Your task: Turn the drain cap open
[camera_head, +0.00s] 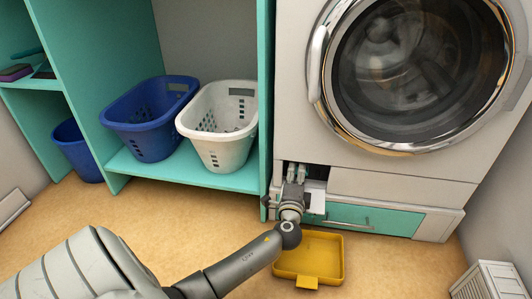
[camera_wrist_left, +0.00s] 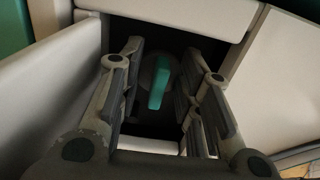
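The drain cap (camera_wrist_left: 159,82) shows in the left wrist view as a teal upright grip on a dark round base, inside a dark recess low on the washing machine (camera_head: 300,120). My left gripper (camera_wrist_left: 158,80) is open, with one finger on each side of the cap and visible gaps between them. In the head view my left gripper (camera_head: 297,172) reaches into the opening at the machine's lower left corner and hides the cap there. My right gripper is not in view.
A yellow tray (camera_head: 325,262) lies on the floor before the machine. Shelving with a blue basket (camera_head: 150,115) and a white basket (camera_head: 218,125) stands left. A white slatted object (camera_head: 490,280) is at lower right.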

